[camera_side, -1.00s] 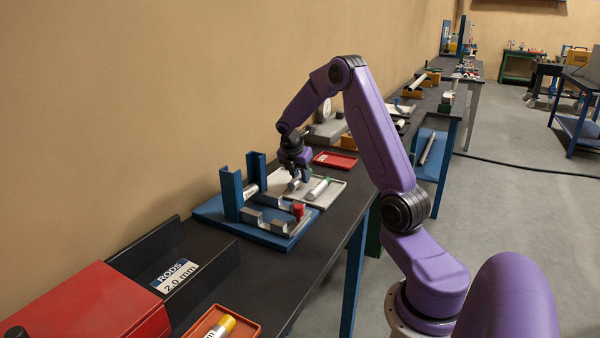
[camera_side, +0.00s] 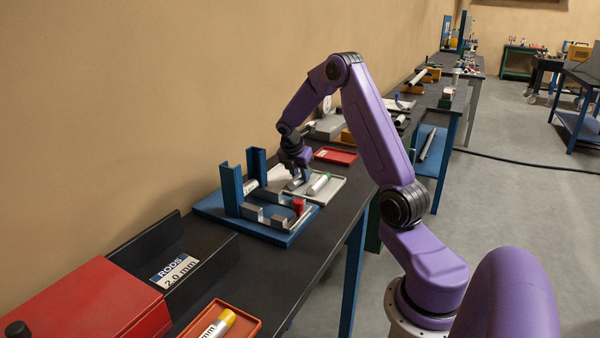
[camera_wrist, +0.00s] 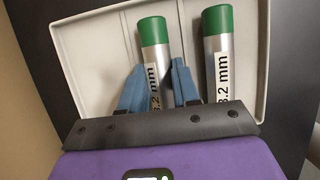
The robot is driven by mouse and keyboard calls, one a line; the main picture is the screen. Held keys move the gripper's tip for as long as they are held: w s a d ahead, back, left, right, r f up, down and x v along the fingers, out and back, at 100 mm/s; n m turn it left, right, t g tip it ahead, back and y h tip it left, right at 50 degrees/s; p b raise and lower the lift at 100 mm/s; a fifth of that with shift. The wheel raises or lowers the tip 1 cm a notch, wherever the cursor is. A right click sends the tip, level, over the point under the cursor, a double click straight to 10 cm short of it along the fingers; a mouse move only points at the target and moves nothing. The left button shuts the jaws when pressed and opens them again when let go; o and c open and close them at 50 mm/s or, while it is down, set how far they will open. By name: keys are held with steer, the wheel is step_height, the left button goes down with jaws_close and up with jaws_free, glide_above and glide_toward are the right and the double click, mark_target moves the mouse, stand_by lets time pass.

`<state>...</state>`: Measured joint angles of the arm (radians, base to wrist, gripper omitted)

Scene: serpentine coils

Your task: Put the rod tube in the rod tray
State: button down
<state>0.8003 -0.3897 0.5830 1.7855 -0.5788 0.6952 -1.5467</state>
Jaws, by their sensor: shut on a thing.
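My gripper (camera_wrist: 158,76) is shut on a grey tube with a green cap (camera_wrist: 155,52) and a "3.2 mm" label. A second green-capped tube (camera_wrist: 221,70), also labelled 3.2 mm, lies just to its right, apart from it. Both are over the light grey tray (camera_wrist: 95,45); I cannot tell whether the held tube still touches its floor. In the side view my gripper (camera_side: 297,177) points down into this tray (camera_side: 333,190), with the second tube (camera_side: 318,185) at its right. A dark rod tray labelled "RODS 2.0 mm" (camera_side: 205,252) stands at the front left.
A blue fixture (camera_side: 231,190) with uprights and grey blocks stands directly in front of the light tray. An empty-looking red tray (camera_side: 335,156) lies behind. A yellow-capped tube (camera_side: 217,323) lies in an orange tray (camera_side: 250,331) at the front. The wall runs along the left.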

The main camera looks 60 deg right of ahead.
steer(key=c, duration=0.8)
jaws_free()
steer(key=shift+o, duration=0.2)
steer(key=v, duration=1.7)
steer(key=s+a+t, duration=0.2)
steer(key=s+a, duration=0.1)
steer(key=a, duration=1)
steer(key=s+a+f+m+y, duration=0.1)
steer(key=s+a+f+y, duration=0.15)
steer(key=s+a, duration=0.5)
steer(key=s+a+f+m+y, duration=0.1)
steer(key=s+a+f+m, duration=0.15)
steer(key=s+a, duration=0.55)
steer(key=s+a+f+m+g+y, duration=0.1)
steer(key=s+a+f+m, duration=0.1)
steer(key=s, duration=0.8)
steer(key=shift+a+f+g, duration=0.4)
steer(key=shift+a+f, duration=0.05)
steer(key=shift+a, duration=0.1)
